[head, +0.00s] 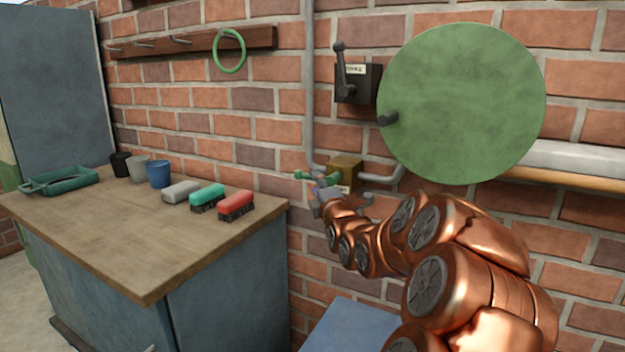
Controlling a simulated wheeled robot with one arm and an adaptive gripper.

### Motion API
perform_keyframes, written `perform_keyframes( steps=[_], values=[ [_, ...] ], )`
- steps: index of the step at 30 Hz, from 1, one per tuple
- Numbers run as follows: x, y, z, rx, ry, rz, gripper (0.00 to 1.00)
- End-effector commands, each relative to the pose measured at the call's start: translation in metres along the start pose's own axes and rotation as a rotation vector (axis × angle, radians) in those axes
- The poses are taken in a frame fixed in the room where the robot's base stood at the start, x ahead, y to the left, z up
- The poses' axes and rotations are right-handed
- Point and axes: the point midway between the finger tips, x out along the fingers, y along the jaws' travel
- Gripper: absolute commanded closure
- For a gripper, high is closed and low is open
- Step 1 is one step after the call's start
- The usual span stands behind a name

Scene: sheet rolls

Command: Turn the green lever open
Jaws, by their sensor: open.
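The green lever (305,175) sticks out to the left from a brass-coloured valve box (347,168) on the brick wall. A grey pipe runs down into the box and another leaves it to the right. My copper arm reaches in from the lower right. My gripper (342,191) is open, just below and in front of the valve box, close to the lever's inner end. I cannot tell whether a finger touches the lever. The gripper and wrist hide the lower part of the box.
A wooden-topped bench (130,230) stands at left with a green tray (60,181), several cups and brushes. A black switch box (357,84) with a grey lever and a large green disc (462,104) are above the valve. A blue surface (345,325) lies below my arm.

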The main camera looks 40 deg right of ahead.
Motion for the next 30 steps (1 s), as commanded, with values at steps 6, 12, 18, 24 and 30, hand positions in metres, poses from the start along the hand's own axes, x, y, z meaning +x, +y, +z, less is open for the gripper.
perform_keyframes(
  steps=[6,12,18,24,30],
  values=[
    [0.027,-0.001,-0.001,0.001,0.002,-0.001,0.57],
    [0.043,0.001,-0.001,0.002,0.001,0.002,0.57],
    [0.049,-0.001,-0.001,0.002,0.001,-0.001,0.57],
    [0.049,-0.001,-0.001,0.002,0.001,-0.002,0.57],
    [0.049,-0.001,-0.001,0.002,0.001,-0.002,0.71]
  ],
)
